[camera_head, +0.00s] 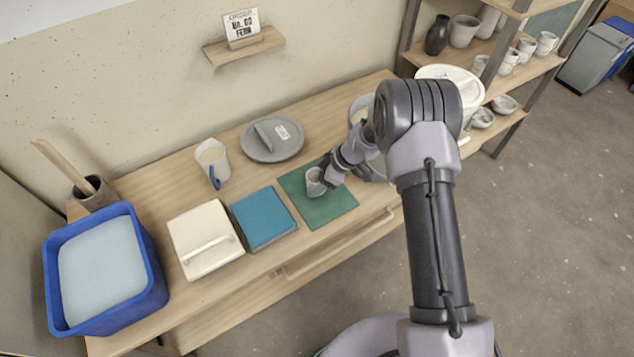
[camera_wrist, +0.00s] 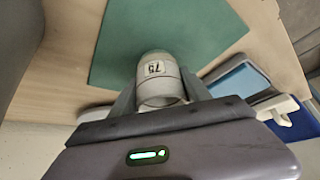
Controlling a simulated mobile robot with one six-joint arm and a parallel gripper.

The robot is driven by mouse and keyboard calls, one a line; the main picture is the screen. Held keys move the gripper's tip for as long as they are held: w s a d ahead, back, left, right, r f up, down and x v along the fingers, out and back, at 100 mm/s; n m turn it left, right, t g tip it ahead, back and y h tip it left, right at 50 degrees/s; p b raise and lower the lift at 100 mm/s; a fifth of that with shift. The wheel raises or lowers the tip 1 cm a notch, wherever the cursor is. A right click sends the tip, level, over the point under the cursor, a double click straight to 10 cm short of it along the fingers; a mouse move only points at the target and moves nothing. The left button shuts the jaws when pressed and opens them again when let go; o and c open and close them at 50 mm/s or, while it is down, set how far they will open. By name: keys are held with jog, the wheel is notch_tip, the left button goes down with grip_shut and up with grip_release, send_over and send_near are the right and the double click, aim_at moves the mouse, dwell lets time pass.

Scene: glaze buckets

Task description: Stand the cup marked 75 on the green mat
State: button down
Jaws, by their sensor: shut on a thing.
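The cup marked 75 (camera_wrist: 158,72) is small and grey-white, with its label facing the wrist camera. My gripper (camera_wrist: 160,100) is shut on it, with one finger on each side. In the head view the cup (camera_head: 314,182) is at the middle of the green mat (camera_head: 331,208), at my gripper (camera_head: 324,178). The green mat also shows in the wrist view (camera_wrist: 115,40), behind the cup. I cannot tell whether the cup's base touches the mat.
A grey bucket (camera_head: 374,170) stands close right of the mat, partly hidden by my arm.

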jog(key=shift+f+b, duration=0.15)
jog(key=shift+b, duration=0.15)
jog(key=c, duration=0.5)
grip_release()
